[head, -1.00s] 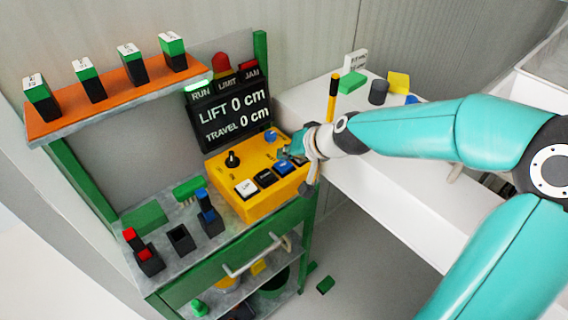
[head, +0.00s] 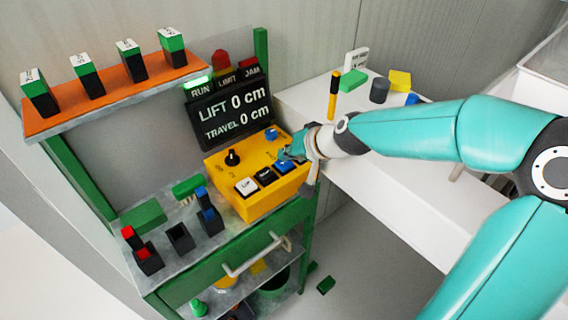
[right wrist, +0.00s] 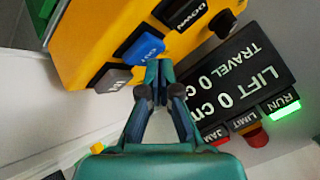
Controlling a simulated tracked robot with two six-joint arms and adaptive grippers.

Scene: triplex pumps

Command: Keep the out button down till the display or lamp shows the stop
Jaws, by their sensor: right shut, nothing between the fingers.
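The yellow control box (head: 238,163) stands on the bench with a row of buttons. The blue out button (head: 283,167) also shows in the right wrist view (right wrist: 141,47). My right gripper (head: 286,157) is shut and empty, its tips (right wrist: 158,70) close by the blue button. I cannot tell whether they touch it. The black display (head: 228,112) reads LIFT 0 cm and TRAVEL 0 cm. The RUN lamp (right wrist: 285,107) glows green. The LIMIT and JAM labels above the display show no glow. My left gripper is not in view.
A white button (head: 246,187) and a black DOWN button (right wrist: 183,12) sit beside the blue one; a grey button (right wrist: 112,77) is on its other side. A black knob (head: 232,157) rises from the box. An orange shelf (head: 105,98) holds several blocks at left.

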